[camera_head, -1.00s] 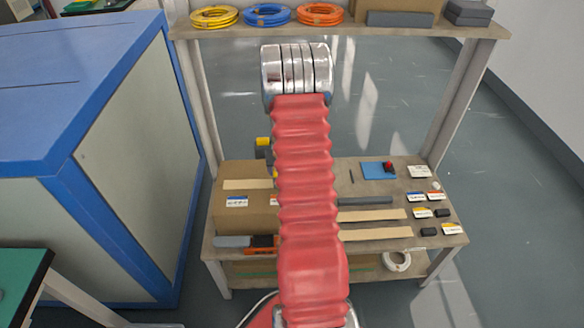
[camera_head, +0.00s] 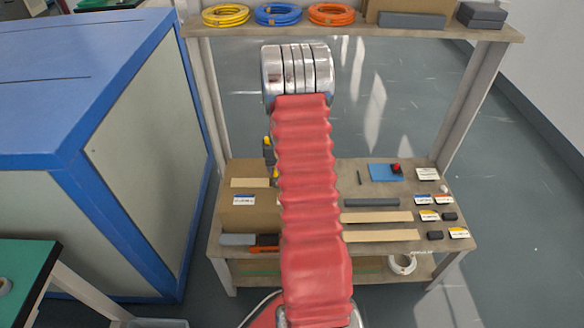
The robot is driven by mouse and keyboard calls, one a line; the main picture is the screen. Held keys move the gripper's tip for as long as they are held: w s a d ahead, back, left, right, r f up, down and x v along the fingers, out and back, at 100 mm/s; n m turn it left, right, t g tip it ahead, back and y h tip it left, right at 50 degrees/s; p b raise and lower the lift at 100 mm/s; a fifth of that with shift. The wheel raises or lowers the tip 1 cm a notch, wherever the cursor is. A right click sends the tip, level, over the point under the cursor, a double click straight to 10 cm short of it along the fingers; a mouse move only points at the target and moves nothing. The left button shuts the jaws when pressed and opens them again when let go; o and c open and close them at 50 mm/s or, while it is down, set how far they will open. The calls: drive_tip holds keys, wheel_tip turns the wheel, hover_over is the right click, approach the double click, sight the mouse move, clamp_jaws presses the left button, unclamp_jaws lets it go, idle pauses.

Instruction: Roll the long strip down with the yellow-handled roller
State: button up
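Two long pale tan strips lie side by side on the workbench (camera_head: 221,226) right of my red arm, the upper strip (camera_head: 377,217) and the lower strip (camera_head: 385,236). Their left ends go behind my arm. A shorter tan piece (camera_head: 250,183) shows on the left. A small yellow and dark thing (camera_head: 268,152) peeks out beside my arm's left edge. I cannot tell whether it is the yellow-handled roller, as my arm covers most of it. My gripper does not show.
A grey bar (camera_head: 372,203), a blue pad (camera_head: 386,172) with a red-topped item, and several labels and black blocks lie on the right half. An upper shelf (camera_head: 350,30) holds coiled cables. A blue-edged cabinet (camera_head: 150,150) stands close on the left.

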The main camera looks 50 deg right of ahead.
drive_tip(key=shift+w+a+f, duration=0.25)
drive_tip(key=shift+a, duration=0.2)
drive_tip(key=shift+w+a, duration=0.8)
drive_tip(key=shift+w+a+r, duration=0.2)
drive_tip(key=shift+w+a, duration=0.15)
drive_tip(key=shift+w, duration=0.25)
